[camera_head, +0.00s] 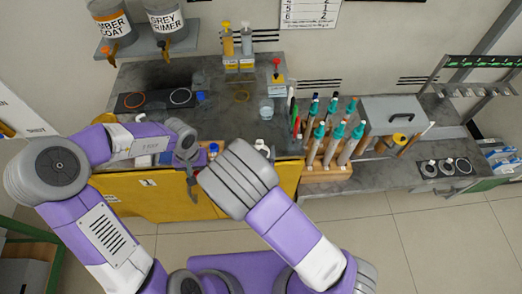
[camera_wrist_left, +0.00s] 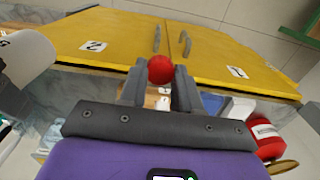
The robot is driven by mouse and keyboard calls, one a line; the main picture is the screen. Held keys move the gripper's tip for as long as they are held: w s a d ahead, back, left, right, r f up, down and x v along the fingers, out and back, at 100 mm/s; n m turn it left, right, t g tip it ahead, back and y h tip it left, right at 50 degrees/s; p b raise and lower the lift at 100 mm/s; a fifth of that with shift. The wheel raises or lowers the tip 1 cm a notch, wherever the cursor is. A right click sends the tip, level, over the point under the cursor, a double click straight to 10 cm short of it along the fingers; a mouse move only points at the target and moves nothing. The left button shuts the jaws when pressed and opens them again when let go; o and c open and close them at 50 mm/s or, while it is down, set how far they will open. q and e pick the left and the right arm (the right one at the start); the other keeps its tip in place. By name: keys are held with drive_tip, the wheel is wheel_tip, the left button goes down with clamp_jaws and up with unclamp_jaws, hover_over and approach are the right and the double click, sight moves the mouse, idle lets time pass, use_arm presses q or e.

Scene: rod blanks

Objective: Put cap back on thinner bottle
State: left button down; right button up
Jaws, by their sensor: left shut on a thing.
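My left gripper (camera_head: 190,180) hangs over the front edge of the bench above the yellow cabinet. In the left wrist view its two dark fingers (camera_wrist_left: 159,92) are shut on a round red cap (camera_wrist_left: 160,69). The cap is hidden in the head view. I cannot tell for sure which container is the thinner bottle. A red container with a white label (camera_wrist_left: 265,137) lies to the right in the left wrist view, beside a white item (camera_wrist_left: 238,109). My right arm's grey link shows near the bench front, but its gripper is hidden.
Small bottles, one with a blue cap (camera_head: 213,148), stand near the front edge. A wooden rack (camera_head: 328,172) of teal-topped tubes stands right of my right arm. The middle bench is mostly clear.

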use_arm(q)
drive_tip(key=w+d+r+n, duration=0.1)
drive_tip(key=w+d+r, duration=0.4)
drive_tip(key=d+r, duration=0.45)
wheel_tip(320, 180, up, 8)
drive_tip(key=r, duration=0.1)
hover_over(260, 143)
drive_tip(key=shift+w+f+n, duration=0.1)
drive_tip(key=shift+f+n, duration=0.15)
drive_tip(key=shift+n, duration=0.05)
drive_tip(key=shift+f, duration=2.05)
drive_tip(key=shift+f, duration=0.85)
drive_tip(key=shift+f, duration=0.6)
